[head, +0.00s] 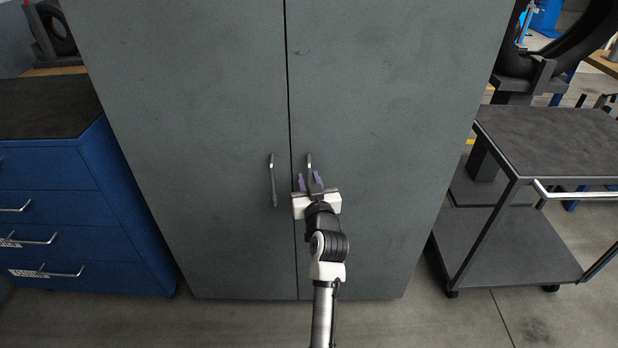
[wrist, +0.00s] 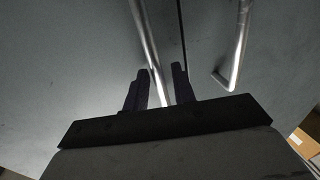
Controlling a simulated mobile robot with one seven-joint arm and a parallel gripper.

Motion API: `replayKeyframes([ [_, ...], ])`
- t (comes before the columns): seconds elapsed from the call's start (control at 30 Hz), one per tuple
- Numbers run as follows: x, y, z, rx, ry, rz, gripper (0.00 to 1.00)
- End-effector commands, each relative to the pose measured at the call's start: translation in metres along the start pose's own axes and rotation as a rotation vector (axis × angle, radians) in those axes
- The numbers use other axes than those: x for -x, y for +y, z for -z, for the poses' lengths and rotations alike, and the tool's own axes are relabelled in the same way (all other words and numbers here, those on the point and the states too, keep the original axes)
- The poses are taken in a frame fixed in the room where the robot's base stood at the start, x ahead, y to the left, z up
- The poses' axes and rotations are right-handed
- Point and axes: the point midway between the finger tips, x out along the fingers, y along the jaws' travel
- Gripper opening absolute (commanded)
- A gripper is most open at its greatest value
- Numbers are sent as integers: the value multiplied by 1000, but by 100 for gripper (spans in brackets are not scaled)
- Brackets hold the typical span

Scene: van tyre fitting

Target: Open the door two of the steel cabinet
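The grey steel cabinet (head: 210,90) stands in the middle of the head view with two tall doors, both shut against a central seam. The left door has a vertical bar handle (head: 273,180), which shows at the right of the wrist view (wrist: 239,45). The right door (head: 390,110) has a matching handle (head: 309,162), seen in the wrist view (wrist: 147,38) running down between my fingers. My gripper (head: 310,181) is at this right handle, one finger on each side. In the wrist view my fingers (wrist: 160,82) stand apart with gaps beside the bar. The handle's lower part is hidden.
A blue drawer cabinet (head: 75,210) stands to the left, close to the steel cabinet. A grey trolley (head: 550,140) with a lower shelf stands to the right. Bare floor (head: 230,325) lies in front of the doors.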

Motion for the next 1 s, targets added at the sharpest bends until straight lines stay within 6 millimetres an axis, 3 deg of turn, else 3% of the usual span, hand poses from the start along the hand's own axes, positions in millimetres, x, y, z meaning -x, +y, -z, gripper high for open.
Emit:
replayKeyframes([
  [0.3, -3, 0, 0, 0, 1, 0, 26],
  [0.53, -3, 0, 0, 0, 0, 0, 0],
  [1.0, 2, 0, -3, 0, 1, 20, 0],
])
